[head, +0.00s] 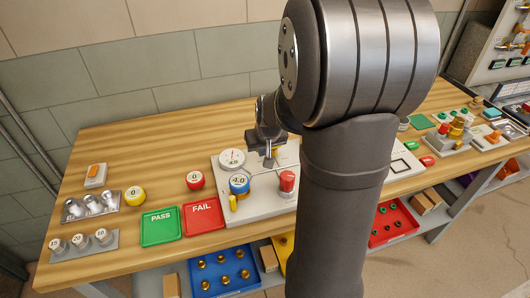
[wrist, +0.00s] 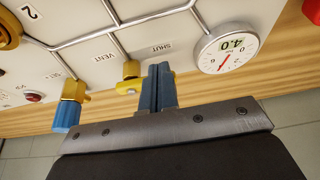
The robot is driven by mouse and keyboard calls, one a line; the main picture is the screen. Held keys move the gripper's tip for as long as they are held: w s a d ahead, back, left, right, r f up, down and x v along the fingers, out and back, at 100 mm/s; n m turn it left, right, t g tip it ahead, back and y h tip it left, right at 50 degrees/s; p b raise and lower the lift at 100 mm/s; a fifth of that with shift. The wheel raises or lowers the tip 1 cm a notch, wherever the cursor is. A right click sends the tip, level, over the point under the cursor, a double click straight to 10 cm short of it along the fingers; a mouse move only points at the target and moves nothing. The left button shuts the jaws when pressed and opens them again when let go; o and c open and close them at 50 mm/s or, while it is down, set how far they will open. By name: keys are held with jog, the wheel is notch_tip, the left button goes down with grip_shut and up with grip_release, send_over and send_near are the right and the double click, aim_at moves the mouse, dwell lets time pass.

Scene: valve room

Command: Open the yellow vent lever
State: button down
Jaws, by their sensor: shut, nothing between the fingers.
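The yellow vent lever (wrist: 130,72) shows in the wrist view on the pale panel (wrist: 185,14), between the words VENT and SHUT. It is a small yellow piece, and its lower end lies close beside my fingers. My gripper (wrist: 160,80) is shut, with its dark fingertips just to the right of the lever; I cannot tell if they touch it. In the head view my gripper (head: 268,150) is over the back of the panel (head: 262,208), and I cannot make out the vent lever there.
In the head view, a red knob (head: 287,180) and a blue dial (head: 239,184) stand on the panel. Green PASS (head: 161,228) and red FAIL (head: 203,216) trays lie to its left.

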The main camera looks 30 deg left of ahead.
jog(key=shift+w+a+m+h, duration=0.1)
jog(key=shift+a+m+h, duration=0.3)
jog(key=shift+m, duration=0.4)
dwell(0.4)
jog(key=m, duration=0.1)
jog(key=a+m+t, duration=0.1)
jog(key=m, duration=0.1)
jog(key=shift+w+a+h, duration=0.3)
jog(key=shift+w+h, duration=0.05)
jog(key=shift+h, duration=0.05)
jog(key=m, duration=0.1)
jog(key=w+a+m+h, duration=0.1)
jog(key=m, duration=0.2)
jog(key=shift+w+a+m+h, duration=0.25)
jog(key=shift+w+m+h, duration=0.05)
jog(key=shift+h, duration=0.1)
jog(key=m, duration=0.2)
jog(key=w+m+h, duration=0.1)
jog(key=shift+w+a+m, duration=0.3)
jog(key=shift+a+m, duration=0.05)
jog(key=shift+m, duration=0.05)
jog(key=w+m, duration=0.1)
jog(key=m, duration=0.1)
jog(key=m+h, duration=0.1)
jog(key=shift+w+m+g+h, duration=0.3)
jog(key=shift+w+m+g, duration=0.1)
jog(key=shift+w, duration=0.45)
